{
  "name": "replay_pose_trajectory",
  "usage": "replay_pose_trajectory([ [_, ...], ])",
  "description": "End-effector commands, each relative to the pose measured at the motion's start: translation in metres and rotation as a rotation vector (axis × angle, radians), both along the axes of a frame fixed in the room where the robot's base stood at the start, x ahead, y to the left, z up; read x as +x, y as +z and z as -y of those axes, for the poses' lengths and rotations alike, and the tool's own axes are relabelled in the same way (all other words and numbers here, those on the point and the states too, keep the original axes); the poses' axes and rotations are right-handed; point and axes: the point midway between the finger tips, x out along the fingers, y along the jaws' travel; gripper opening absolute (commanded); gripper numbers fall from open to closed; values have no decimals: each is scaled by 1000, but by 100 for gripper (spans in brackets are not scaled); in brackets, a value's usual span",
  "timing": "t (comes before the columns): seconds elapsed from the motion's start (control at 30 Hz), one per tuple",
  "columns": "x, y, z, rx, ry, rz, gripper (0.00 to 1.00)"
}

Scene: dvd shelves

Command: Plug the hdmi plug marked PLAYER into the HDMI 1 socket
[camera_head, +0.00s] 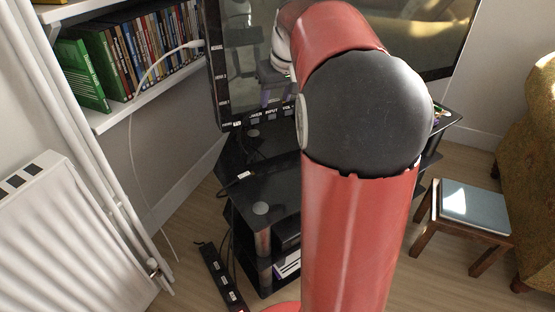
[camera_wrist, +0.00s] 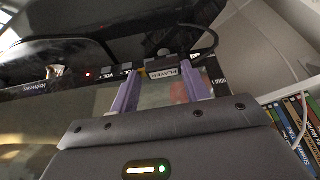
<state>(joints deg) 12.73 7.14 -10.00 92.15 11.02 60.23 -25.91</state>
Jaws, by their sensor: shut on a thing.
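The plug marked PLAYER (camera_wrist: 163,71) is dark with a pale label, and its black cable loops off to the right in the wrist view. My gripper (camera_wrist: 158,80) has its two purple fingers on either side of the plug and is shut on it. In the head view my gripper (camera_head: 272,84) is in front of the TV screen, partly hidden by my arm. The TV (camera_head: 223,85) has small white labels down its left edge; I cannot clearly read which is HDMI 1. The plug is hidden in the head view.
A black glass stand (camera_head: 275,190) is under the TV, with a small white-labelled cable end (camera_head: 243,175) on it. A white cable (camera_head: 165,57) runs to the TV's left edge. Bookshelves (camera_head: 135,105) and a radiator (camera_head: 60,230) are left; a stool (camera_head: 470,205) is right.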

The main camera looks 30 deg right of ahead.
Motion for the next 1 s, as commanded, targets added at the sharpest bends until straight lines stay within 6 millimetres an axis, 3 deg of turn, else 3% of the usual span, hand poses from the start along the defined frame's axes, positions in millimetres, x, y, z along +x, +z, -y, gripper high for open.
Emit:
replay_pose_trajectory([
  [0.13,0,-3,0,0,-1,-1,25],
  [0.23,0,-18,-1,2,-1,-3,25],
  [0.7,0,-137,-1,2,-1,-4,25],
  [1.0,0,-164,-1,0,-1,-2,25],
])
